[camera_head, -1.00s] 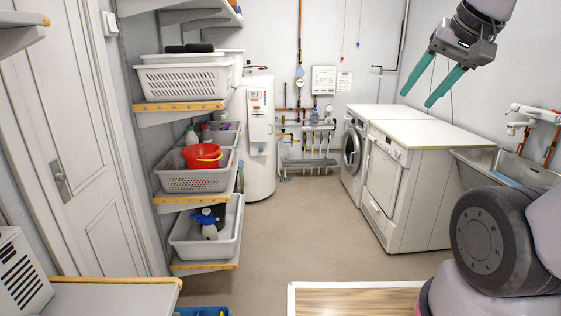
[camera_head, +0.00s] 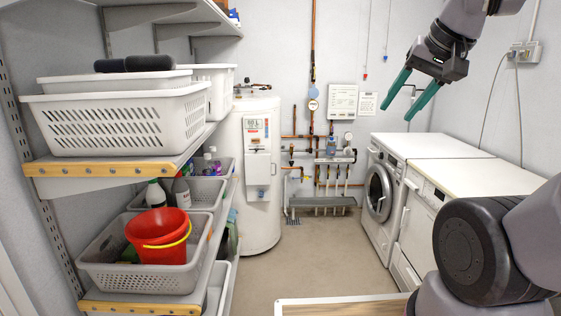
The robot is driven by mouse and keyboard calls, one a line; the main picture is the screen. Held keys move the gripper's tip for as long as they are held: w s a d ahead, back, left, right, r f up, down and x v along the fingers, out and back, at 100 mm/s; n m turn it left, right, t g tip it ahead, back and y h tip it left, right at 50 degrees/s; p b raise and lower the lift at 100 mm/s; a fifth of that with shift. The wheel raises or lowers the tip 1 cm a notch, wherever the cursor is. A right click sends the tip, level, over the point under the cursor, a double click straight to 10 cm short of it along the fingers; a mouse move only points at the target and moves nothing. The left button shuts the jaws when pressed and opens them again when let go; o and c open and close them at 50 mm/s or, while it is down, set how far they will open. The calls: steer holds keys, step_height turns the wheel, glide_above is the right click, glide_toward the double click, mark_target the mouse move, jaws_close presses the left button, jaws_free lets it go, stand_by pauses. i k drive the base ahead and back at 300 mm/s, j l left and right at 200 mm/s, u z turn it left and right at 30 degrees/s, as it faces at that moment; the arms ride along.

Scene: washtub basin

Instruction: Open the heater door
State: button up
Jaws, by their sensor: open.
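The heater is a white upright cylinder (camera_head: 262,212) against the back wall, just right of the shelves. Its door, a pale rectangular panel (camera_head: 257,172) on the front, looks closed, with a control label (camera_head: 256,129) above it. My gripper (camera_head: 402,103) hangs high at the upper right, its two teal fingers apart and empty. In the picture it is well to the right of the heater, over the washing machine area, and touches nothing.
Shelves with white baskets (camera_head: 120,120) and a red bucket (camera_head: 158,237) line the left. A washing machine (camera_head: 378,192) and another white appliance (camera_head: 465,183) stand on the right. Pipes (camera_head: 330,165) run along the back wall. Bare floor (camera_head: 305,272) lies between.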

mark_target(257, 166)
steer(key=i+l+u, duration=0.25)
steer(key=i, duration=0.2)
steer(key=i+l+u, duration=0.1)
steer(key=i+u, duration=0.15)
steer(key=i, duration=0.2)
